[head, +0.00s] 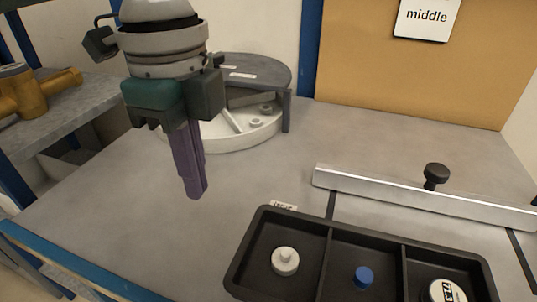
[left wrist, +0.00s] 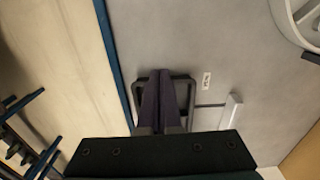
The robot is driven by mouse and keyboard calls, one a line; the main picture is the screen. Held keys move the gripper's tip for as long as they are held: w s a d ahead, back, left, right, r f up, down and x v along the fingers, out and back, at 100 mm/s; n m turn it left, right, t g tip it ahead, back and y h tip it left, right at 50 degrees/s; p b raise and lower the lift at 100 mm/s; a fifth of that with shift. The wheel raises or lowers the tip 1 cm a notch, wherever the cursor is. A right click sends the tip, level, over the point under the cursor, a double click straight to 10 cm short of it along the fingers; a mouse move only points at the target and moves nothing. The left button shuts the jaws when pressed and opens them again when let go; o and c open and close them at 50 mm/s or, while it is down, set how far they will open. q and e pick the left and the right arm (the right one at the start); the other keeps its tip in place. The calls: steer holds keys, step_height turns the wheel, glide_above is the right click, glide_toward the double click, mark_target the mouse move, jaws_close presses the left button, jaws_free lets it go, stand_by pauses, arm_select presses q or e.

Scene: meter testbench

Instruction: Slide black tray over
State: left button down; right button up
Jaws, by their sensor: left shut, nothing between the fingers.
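The black tray (head: 257,222) lies at the front of the bench in the head view. It has compartments side by side: one holds a white round knobbed piece (head: 285,261), one a blue piece (head: 363,276), one a white marked disc (head: 446,291). My left gripper (head: 197,194) is shut and empty, its purple fingers pointing down above the bench, left of and behind the tray. In the left wrist view the shut fingers (left wrist: 160,74) cover much of the black tray frame (left wrist: 188,78). My right gripper is not in view.
A metal rail (head: 400,198) with a black knob (head: 436,176) lies right of and behind the tray. A round white sectioned dish (head: 245,138) under a grey cover (head: 250,68) stands behind my left gripper. A "middle" sign (head: 427,18) hangs on the tan board. Bare bench lies between the dish and the tray.

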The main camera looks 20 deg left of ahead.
mark_target(238, 252)
arm_select(q)
step_height(238, 252, down, 10)
steer(key=shift+r+b, duration=0.1)
steer(key=shift+b, duration=0.8)
steer(key=d, duration=0.3)
steer(key=shift+d+r, duration=0.1)
steer(key=shift+d, duration=0.45)
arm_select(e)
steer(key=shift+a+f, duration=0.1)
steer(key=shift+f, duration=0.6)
